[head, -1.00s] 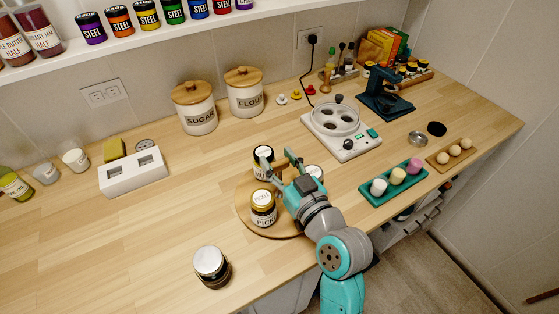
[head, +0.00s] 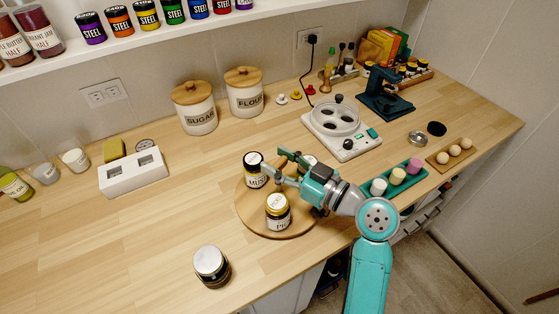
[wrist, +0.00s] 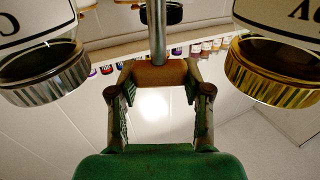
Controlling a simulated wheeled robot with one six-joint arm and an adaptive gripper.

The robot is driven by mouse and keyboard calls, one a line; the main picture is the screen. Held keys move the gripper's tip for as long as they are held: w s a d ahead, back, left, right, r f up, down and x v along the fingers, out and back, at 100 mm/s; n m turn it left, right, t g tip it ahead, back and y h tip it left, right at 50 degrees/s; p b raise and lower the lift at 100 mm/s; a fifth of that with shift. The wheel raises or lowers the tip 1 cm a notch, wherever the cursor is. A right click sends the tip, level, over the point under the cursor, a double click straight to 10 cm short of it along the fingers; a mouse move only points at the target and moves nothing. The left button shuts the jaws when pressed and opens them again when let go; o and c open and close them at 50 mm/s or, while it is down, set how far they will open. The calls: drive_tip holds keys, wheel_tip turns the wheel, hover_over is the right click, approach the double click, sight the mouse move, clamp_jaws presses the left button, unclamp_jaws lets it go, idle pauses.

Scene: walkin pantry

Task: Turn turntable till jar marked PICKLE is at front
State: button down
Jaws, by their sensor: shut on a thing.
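The round wooden turntable (head: 247,213) sits on the counter near its front edge. The jar marked PICKLE (head: 278,217), with a gold-rimmed lid and a partly readable label, stands on its near side. A black-lidded jar, apparently MUSTARD (head: 254,173), stands at its back left. A third jar (head: 308,163) is mostly hidden behind my gripper. My gripper (head: 276,160) reaches over the turntable's middle. In the wrist view my gripper (wrist: 160,82) is shut on a brown handle (wrist: 160,73) at a metal post (wrist: 157,30). A silver-lidded jar (wrist: 45,70) and a gold-lidded jar (wrist: 275,70) flank it.
A loose dark jar (head: 211,266) stands on the counter front left of the turntable. A teal tray (head: 405,185) is close to the right of my arm. A white appliance (head: 355,147) stands behind. The counter left of the turntable is mostly clear.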

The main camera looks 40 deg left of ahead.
drive_tip(key=shift+n+g+h, duration=0.55)
drive_tip(key=shift+n+g, duration=0.85)
drive_tip(key=shift+g, duration=0.7)
drive_tip(key=shift+n+g+h, duration=0.55)
drive_tip(key=shift+n+g, duration=0.85)
drive_tip(key=shift+g, duration=0.7)
drive_tip(key=shift+n+g+h, duration=0.5)
drive_tip(key=shift+n+g, duration=0.1)
drive_tip(key=shift+g, duration=0.2)
drive_tip(key=shift+c, duration=2.4)
unclamp_jaws()
drive_tip(key=v, duration=0.7)
drive_tip(key=shift+d, duration=0.2)
drive_tip(key=shift+w, duration=0.15)
